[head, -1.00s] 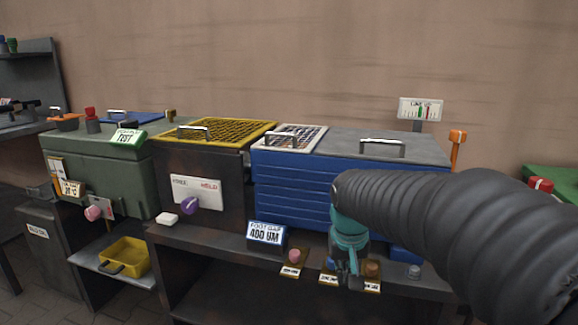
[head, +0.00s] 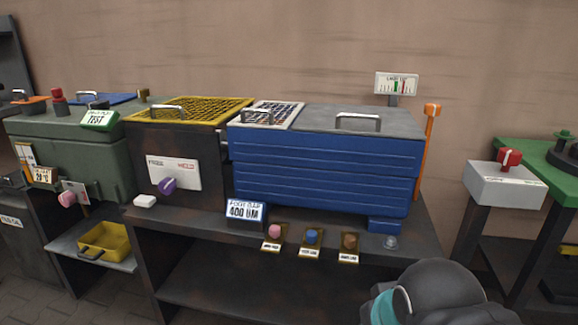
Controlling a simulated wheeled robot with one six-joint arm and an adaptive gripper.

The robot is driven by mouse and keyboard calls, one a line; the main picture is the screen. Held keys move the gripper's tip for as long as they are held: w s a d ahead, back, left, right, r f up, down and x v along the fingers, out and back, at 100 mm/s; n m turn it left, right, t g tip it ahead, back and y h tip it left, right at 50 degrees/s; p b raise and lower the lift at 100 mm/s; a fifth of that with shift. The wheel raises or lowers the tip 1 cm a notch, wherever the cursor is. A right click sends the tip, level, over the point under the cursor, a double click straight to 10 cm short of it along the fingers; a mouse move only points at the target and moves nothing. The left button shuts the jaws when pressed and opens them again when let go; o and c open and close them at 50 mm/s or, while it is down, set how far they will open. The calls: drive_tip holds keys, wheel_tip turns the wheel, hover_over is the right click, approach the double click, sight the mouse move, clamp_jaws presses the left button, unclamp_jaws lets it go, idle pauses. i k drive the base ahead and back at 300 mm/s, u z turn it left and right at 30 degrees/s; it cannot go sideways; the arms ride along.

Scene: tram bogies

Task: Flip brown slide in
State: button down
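The brown slide (head: 349,241) is a small brown knob on a dark yellowish plate with a white label at its front. It sits on the bench front below the blue box, the rightmost of three such slides. Its knob is towards the back of its plate. The blue slide (head: 312,236) is to its left and the pink slide (head: 274,231) further left. My gripper's fingers are out of frame. Only my black arm and a teal wrist part show at the bottom, right of and below the slides. Nothing touches the brown slide.
The blue box (head: 320,170) stands behind the slides, with a "400 UM" display (head: 245,210) at left. A small clear knob (head: 390,242) is just right of the brown slide. An orange lever (head: 427,150) stands at the box's right end. The lower shelf is clear.

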sight(349, 252)
drive_tip(key=u, duration=2)
drive_tip(key=k, duration=1.1)
drive_tip(key=z, duration=1.35)
drive_tip(key=i, duration=0.5)
